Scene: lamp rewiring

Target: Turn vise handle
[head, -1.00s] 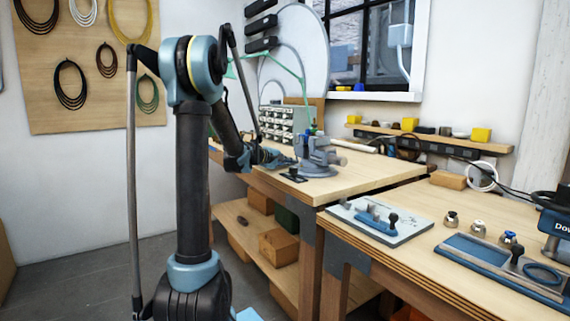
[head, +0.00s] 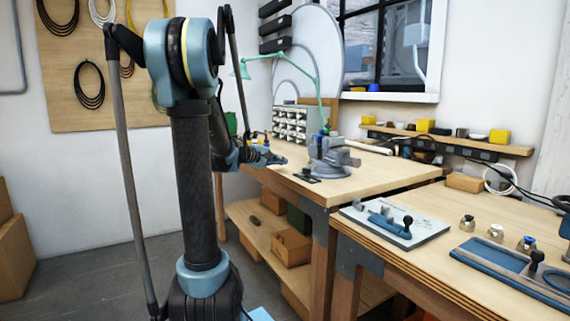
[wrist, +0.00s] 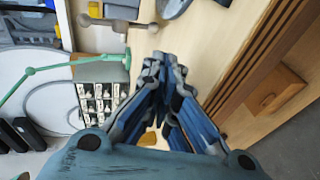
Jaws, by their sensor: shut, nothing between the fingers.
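In the wrist view, a grey-brown bar with rounded ends (wrist: 118,24) at the top looks like the vise handle. Part of the vise body (wrist: 174,7) shows at the top edge. My gripper (head: 281,160) is to the left of the vise in the head view, apart from it. In the wrist view my gripper (wrist: 160,66) has its fingertips together with nothing between them. The bar lies beyond the fingertips, up and left, not held.
A small-parts drawer unit (head: 291,124) and a green lamp (head: 306,65) stand behind the vise. A flat black piece (head: 307,179) lies before the vise. A second bench at right holds a white board (head: 395,225). Shelf boxes (head: 290,246) sit below.

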